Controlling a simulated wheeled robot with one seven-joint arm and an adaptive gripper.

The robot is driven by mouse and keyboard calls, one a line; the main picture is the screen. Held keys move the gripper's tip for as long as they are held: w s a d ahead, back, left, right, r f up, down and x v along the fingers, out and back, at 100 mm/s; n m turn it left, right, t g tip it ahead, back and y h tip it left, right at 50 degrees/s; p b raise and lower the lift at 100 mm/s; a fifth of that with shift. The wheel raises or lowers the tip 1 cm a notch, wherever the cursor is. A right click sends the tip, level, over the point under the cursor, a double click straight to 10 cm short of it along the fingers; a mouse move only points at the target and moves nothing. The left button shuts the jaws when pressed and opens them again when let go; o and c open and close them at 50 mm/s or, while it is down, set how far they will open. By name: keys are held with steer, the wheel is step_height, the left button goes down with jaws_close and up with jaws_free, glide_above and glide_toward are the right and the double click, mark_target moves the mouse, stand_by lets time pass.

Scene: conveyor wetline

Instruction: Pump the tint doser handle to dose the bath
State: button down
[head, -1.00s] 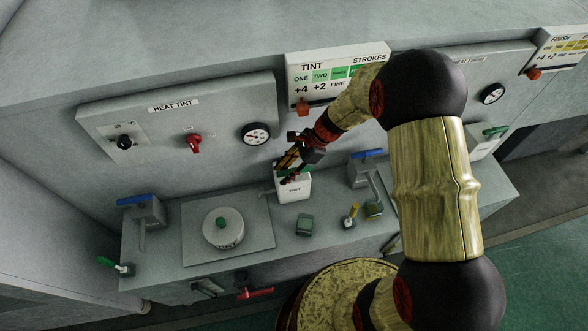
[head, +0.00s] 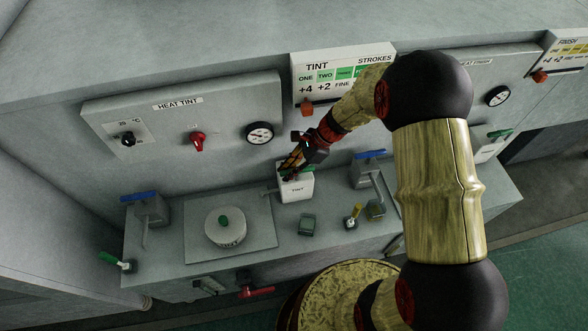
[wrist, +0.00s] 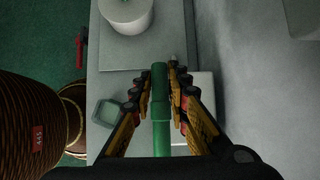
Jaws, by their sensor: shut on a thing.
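The tint doser is a white box labelled TINT (head: 297,188) on the counter in the head view. Its green handle (wrist: 160,110) runs lengthwise through the middle of the wrist view. My gripper (wrist: 160,92) is shut on this handle, with one finger along each side. In the head view my gripper (head: 290,170) is at the top of the doser, and my fingers hide most of the handle there. The doser's white body (wrist: 200,88) shows partly behind the right finger in the wrist view.
A round white lidded pot (head: 225,229) stands on a plate to the left. Taps with blue levers (head: 370,155) (head: 139,196) stand on both sides. A small green-grey box (head: 306,225) lies in front of the doser. The HEAT TINT panel (head: 180,102) is behind.

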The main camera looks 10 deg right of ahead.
steer(key=shift+r+p, duration=2.1)
steer(key=shift+r, duration=0.45)
steer(key=shift+f+b, duration=1.55)
steer(key=shift+f, duration=1)
steer(key=shift+r+p, duration=2.15)
steer(key=shift+r, duration=0.4)
steer(key=shift+f+b, duration=1.65)
steer(key=shift+f, duration=0.95)
steer(key=shift+r+p, duration=2.2)
steer(key=shift+r, duration=0.45)
steer(key=shift+f+b, duration=1.75)
steer(key=shift+f, duration=0.95)
steer(key=shift+r+p, duration=2.2)
steer(key=shift+r, duration=0.5)
steer(key=shift+f+b, duration=1.8)
steer(key=shift+f, duration=0.9)
steer(key=c, duration=1.7)
jaws_free()
steer(key=shift+r, duration=0.2)
